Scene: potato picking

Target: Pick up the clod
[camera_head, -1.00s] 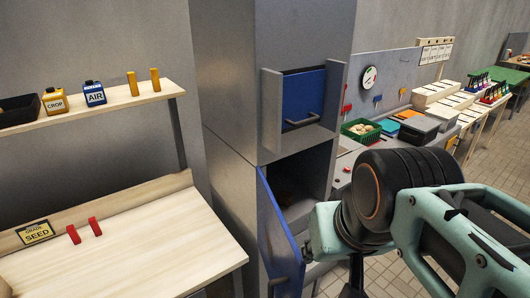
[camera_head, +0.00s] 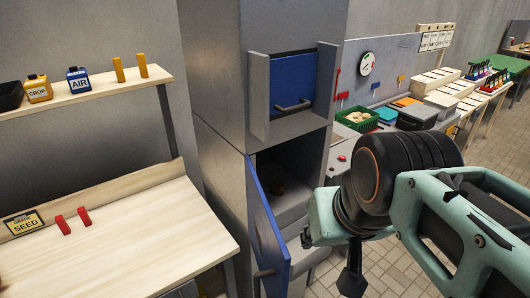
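A small dark brown lump, which looks like the clod (camera_head: 277,186), lies in shadow inside the open lower compartment of the grey cabinet (camera_head: 222,125). Its outline is hard to make out. The blue lower door (camera_head: 266,232) stands open towards me. My gripper (camera_head: 351,270) points down at the lower middle, in front and to the right of the compartment, apart from the lump. Only a dark finger part shows below the wrist, so its opening is not visible.
The blue upper drawer (camera_head: 298,85) is closed. A wooden bench (camera_head: 130,235) with two red pegs stands at left below a shelf (camera_head: 110,97). At right, a counter holds a green crate (camera_head: 357,125) of pale lumps and a dark bin (camera_head: 417,117). Tiled floor shows beyond my arm.

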